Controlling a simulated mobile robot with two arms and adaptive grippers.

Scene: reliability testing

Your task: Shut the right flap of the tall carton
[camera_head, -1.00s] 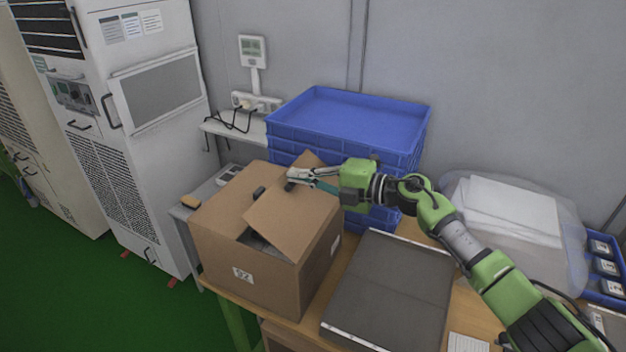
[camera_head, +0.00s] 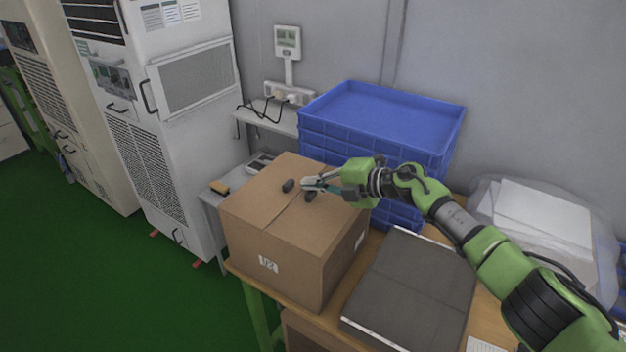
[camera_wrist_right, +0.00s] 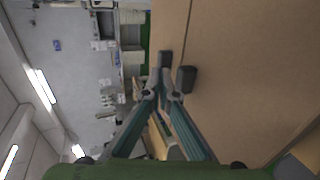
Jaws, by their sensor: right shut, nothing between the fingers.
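The tall brown carton (camera_head: 268,268) stands on the wooden table in the head view. Its right flap (camera_head: 318,224) now lies down flat across the top, with a thin seam between it and the left flap (camera_head: 258,198). My right gripper (camera_head: 290,188) is shut and empty at the top of the carton, over the rear part of the seam. In the right wrist view its fingertips (camera_wrist_right: 176,72) are close to the brown cardboard (camera_wrist_right: 235,85); whether they touch it I cannot tell. My left gripper is not in view.
Stacked blue crates (camera_head: 385,108) stand right behind the carton. A dark grey flat case (camera_head: 415,290) lies on the table (camera_head: 488,318) to its right. A clear bag with white sheets (camera_head: 530,215) is farther right. Grey cabinets (camera_head: 185,120) stand at the left.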

